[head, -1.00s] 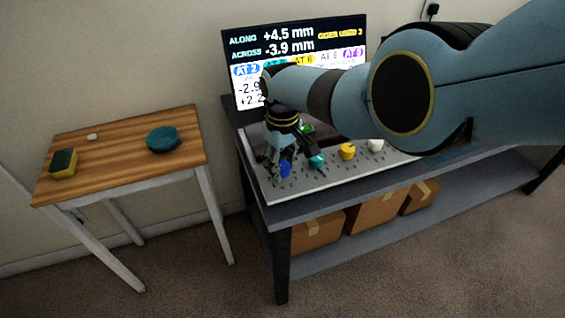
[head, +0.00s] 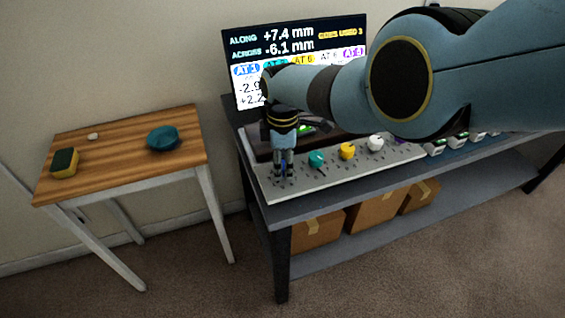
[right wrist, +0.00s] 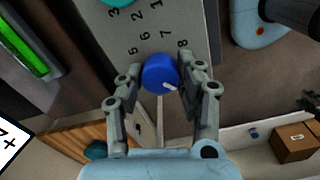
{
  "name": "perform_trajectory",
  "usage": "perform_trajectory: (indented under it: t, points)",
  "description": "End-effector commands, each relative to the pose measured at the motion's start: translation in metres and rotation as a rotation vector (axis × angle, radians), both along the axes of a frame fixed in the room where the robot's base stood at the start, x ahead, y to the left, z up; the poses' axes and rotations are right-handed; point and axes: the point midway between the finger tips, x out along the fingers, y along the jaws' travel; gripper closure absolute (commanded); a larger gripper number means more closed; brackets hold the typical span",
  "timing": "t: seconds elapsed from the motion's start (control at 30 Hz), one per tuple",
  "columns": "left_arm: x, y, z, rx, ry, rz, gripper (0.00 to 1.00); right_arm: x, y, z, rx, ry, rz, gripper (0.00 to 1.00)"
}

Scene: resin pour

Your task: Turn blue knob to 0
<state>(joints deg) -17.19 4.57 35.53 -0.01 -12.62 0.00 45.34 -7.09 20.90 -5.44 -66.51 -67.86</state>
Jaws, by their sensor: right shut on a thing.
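The blue knob (right wrist: 157,70) sits between the fingers of my right gripper (right wrist: 160,78) in the right wrist view, on the grey panel. Its white pointer mark faces the lower right of that view. My right gripper (head: 284,175) is shut on it at the panel's left end in the head view, pointing down and hiding most of the knob. The screen (head: 295,50) behind shows a blue label reading AT 1, with ALONG +7.4 mm and ACROSS -6.1 mm. My left gripper is not in view.
To the right on the panel (head: 330,180) stand a teal knob (head: 316,159), a yellow knob (head: 347,151) and a white knob (head: 376,143). A wooden table (head: 120,160) on the left holds a sponge (head: 64,163) and a teal round thing (head: 162,138).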

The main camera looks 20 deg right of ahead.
Motion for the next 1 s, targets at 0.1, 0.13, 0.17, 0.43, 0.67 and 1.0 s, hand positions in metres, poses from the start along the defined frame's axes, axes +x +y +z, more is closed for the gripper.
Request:
perform_trajectory:
  t: [0.1, 0.13, 0.17, 0.43, 0.67, 1.0]
  points:
    - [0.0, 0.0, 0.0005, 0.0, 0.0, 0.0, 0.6, 0.0007, 0.0, 0.0006, 0.001, -0.002, 0.106, 0.96]
    - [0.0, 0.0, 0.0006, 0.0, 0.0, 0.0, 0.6, 0.0007, -0.0001, 0.0006, 0.001, -0.002, 0.134, 0.96]
    - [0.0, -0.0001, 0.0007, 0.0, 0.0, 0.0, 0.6, 0.0006, 0.0, 0.0006, 0.001, -0.002, 0.161, 0.96]
    - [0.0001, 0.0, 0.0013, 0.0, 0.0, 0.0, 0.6, 0.0004, 0.0, 0.0004, 0.001, -0.002, 0.371, 0.96]
    - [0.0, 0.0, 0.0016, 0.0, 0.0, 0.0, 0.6, 0.0004, 0.0, 0.0004, 0.0, -0.002, 0.485, 0.96]
    - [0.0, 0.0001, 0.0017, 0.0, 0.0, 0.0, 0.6, 0.0004, 0.0, 0.0004, 0.0, -0.002, 0.548, 0.96]
